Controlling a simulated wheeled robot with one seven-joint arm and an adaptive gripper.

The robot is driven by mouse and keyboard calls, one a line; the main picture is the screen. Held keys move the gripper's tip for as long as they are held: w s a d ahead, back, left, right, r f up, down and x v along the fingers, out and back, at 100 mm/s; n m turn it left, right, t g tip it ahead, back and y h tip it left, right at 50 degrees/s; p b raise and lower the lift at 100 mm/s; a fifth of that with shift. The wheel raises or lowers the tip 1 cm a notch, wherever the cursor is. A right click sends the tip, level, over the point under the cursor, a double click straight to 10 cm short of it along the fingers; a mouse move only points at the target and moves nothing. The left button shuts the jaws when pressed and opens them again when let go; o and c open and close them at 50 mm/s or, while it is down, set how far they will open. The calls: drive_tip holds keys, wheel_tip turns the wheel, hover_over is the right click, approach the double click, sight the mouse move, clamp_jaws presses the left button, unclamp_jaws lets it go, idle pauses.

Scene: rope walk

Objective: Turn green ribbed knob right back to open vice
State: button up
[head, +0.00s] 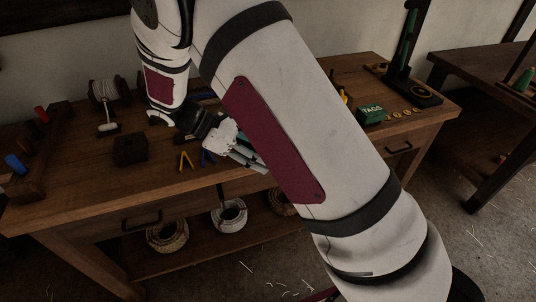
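My arm crosses the middle of the view, and its wrist comes down over the workbench (75,190). My gripper (222,138) is low over the bench's front middle, small and partly behind my own arm. I cannot make out whether its fingers are open or shut, or whether it touches anything. Pale and teal-grey pieces show beside it at the arm's edge; I cannot tell which part they belong to. I cannot make out a green ribbed knob or a vice there; my arm hides that part of the bench.
A spool (104,90) and a dark block (129,150) stand left of the gripper. Yellow clips (185,161) lie near it. A green TAGS box (371,114) and a black stand (400,78) are at the right. Rope coils (229,216) sit on the lower shelf. Another table (487,72) stands right.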

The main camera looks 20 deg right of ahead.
drive_tip(key=w+d+r+n+t+y+p, duration=0.3)
drive_tip(key=r+n+t+y+p, duration=0.1)
drive_tip(key=r+y+p, duration=0.55)
drive_tip(key=shift+y, duration=0.45)
drive_tip(key=f, duration=1.4)
drive_tip(key=shift+w+f, duration=0.25)
drive_tip(key=shift+c, duration=0.6)
clamp_jaws()
